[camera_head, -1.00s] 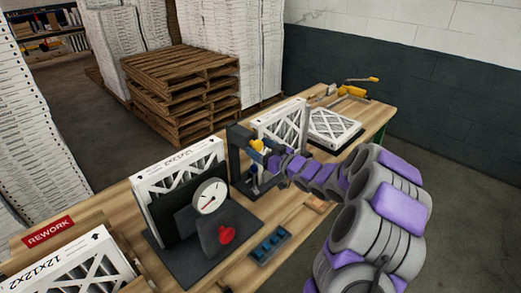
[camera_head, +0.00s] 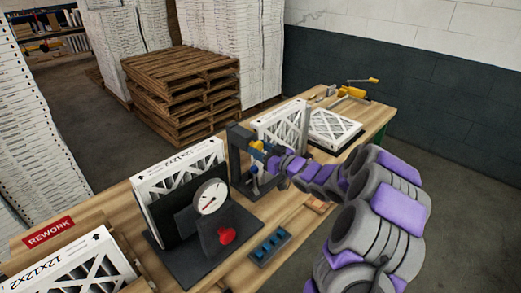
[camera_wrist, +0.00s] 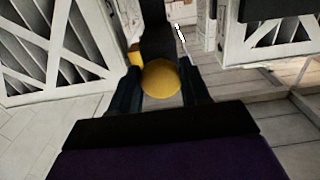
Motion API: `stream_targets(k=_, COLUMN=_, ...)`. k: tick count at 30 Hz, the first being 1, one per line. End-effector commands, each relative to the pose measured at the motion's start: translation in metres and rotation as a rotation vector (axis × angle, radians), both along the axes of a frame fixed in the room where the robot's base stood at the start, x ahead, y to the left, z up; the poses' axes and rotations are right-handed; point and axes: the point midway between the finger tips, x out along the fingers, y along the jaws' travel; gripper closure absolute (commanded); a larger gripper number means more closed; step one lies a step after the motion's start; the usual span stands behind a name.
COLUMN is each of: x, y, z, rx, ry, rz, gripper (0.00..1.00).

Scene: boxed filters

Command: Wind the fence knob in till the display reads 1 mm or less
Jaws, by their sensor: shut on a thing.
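A round yellow knob (camera_wrist: 161,78) sits between the dark fingers of my gripper (camera_wrist: 160,92) in the wrist view, and the fingers are shut on it. In the head view my gripper (camera_head: 268,162) reaches into the dark upright fence frame (camera_head: 238,152), where yellow parts (camera_head: 256,145) show. The gripper partly hides the knob there. I see no readable number display. A round white dial (camera_head: 210,197) with a red needle stands on the dark fixture to the left, too small to read.
A white filter (camera_head: 180,165) stands in the dark fixture, which carries a red knob (camera_head: 227,236). Another upright filter (camera_head: 284,125) stands behind the fence frame and one lies flat (camera_head: 334,128) to its right. A small tray with blue parts (camera_head: 270,249) is at the table's front edge.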

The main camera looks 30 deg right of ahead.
Motion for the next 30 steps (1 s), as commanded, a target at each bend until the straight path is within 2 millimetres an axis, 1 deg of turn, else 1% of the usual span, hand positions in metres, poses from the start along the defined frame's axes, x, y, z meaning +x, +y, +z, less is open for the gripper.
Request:
stream_targets(k=5, x=0.0, y=-0.0014, z=0.0029, rx=0.028, ry=0.011, rz=-0.003, gripper=0.84)
stream_targets(k=11, x=-0.0003, y=-0.0014, z=0.0053, rx=0.111, ry=0.041, rz=-0.003, gripper=0.84)
stream_targets(k=23, x=-0.0005, y=-0.0009, z=0.0076, rx=0.373, ry=0.138, rz=-0.004, gripper=0.84)
stream_targets(k=30, x=-0.0007, y=-0.0009, z=0.0077, rx=0.559, ry=0.202, rz=-0.005, gripper=0.84)
